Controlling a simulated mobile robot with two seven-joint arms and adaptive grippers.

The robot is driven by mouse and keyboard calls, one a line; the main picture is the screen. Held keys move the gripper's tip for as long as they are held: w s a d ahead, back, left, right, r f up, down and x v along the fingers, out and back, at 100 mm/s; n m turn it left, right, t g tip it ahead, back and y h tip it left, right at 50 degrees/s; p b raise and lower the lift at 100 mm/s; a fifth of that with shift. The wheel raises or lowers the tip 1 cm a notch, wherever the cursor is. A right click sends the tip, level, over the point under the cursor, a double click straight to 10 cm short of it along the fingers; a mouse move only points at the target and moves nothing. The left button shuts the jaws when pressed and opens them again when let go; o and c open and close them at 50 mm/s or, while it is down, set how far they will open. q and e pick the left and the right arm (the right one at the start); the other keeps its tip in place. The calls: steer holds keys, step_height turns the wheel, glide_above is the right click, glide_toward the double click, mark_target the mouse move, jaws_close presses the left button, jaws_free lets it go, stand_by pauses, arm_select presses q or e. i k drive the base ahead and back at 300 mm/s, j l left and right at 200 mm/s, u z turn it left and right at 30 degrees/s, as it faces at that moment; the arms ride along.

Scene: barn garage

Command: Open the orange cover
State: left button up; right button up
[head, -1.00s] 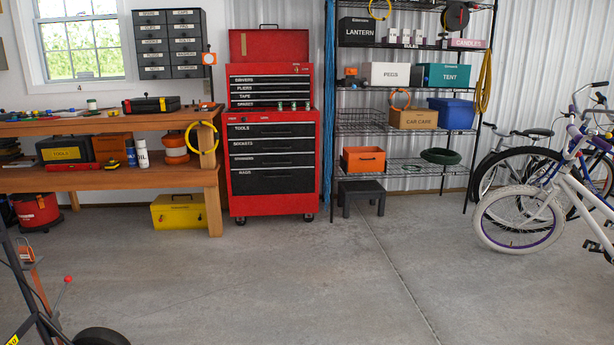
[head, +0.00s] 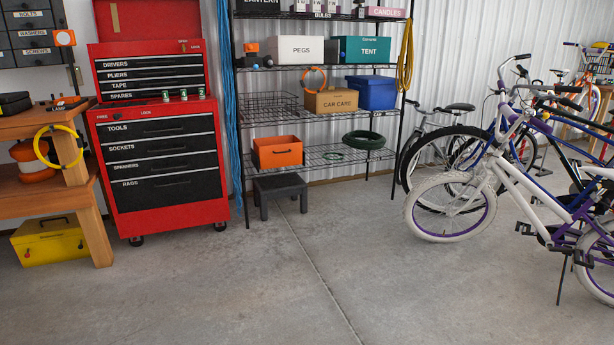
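A small orange box with a pale round front (head: 64,38) is fixed at the left, beside the dark drawer cabinet. An orange bin (head: 277,152) with a dark handle slot sits on the lower shelf of the wire rack. A small orange item (head: 66,103) lies on the workbench top. I cannot tell which of these, if any, has the orange cover, or whether a cover is open or shut. Neither of my grippers shows in the head view.
The workbench (head: 83,150) stands at left, with a yellow box (head: 52,240) beneath it. A red tool chest (head: 100,132) and a wire rack (head: 348,108) stand along the back. Bicycles (head: 462,205) fill the right. The middle concrete floor (head: 290,285) is clear.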

mark_target(248, 47)
steer(key=i, duration=0.85)
steer(key=i+l, duration=0.1)
steer(key=i, duration=0.75)
steer(key=j+u, duration=0.05)
